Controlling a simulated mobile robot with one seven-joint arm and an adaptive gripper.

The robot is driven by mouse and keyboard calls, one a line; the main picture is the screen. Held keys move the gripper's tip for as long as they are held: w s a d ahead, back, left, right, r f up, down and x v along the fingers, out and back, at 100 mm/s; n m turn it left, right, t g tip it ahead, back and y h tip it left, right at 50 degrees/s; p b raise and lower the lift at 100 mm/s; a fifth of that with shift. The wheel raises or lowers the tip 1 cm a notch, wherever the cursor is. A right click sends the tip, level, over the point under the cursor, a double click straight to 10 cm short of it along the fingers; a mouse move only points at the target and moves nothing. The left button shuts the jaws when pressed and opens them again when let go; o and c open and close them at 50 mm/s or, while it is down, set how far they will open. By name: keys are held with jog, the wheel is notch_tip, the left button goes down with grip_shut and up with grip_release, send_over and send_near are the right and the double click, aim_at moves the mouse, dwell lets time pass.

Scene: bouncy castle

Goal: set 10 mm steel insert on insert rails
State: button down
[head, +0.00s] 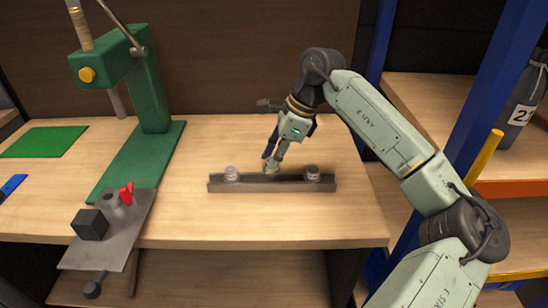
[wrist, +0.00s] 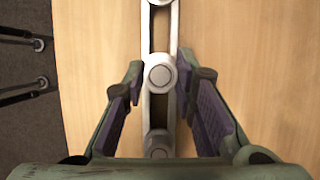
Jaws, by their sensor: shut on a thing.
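The insert rails (head: 250,185) are a grey metal pair of bars lying across the wooden bench. In the wrist view the rails (wrist: 146,38) run up the picture with a slot between them. My gripper (head: 271,166) points down over the middle of the rails, its fingers shut on a small round steel insert (wrist: 159,75). In the wrist view the insert sits between the fingertips, over the slot. I cannot tell whether it touches the rails. The fingers largely hide it in the head view.
Round metal pieces stand at the rails' left end (head: 231,173) and right end (head: 312,172). A green press (head: 150,100) stands at left, with a grey plate (head: 125,225) holding a black block (head: 89,223) near the front edge. Bench right of the rails is clear.

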jog(key=shift+f, duration=0.1)
dwell(0.3)
jog(key=shift+f+b, duration=0.35)
jog(key=shift+b, duration=0.15)
jog(key=shift+f+b, duration=0.85)
jog(key=shift+b, duration=0.4)
dwell(0.9)
dwell(0.4)
jog(key=c, duration=1.2)
grip_release()
jog(key=shift+r, duration=0.1)
jog(key=v, duration=1.2)
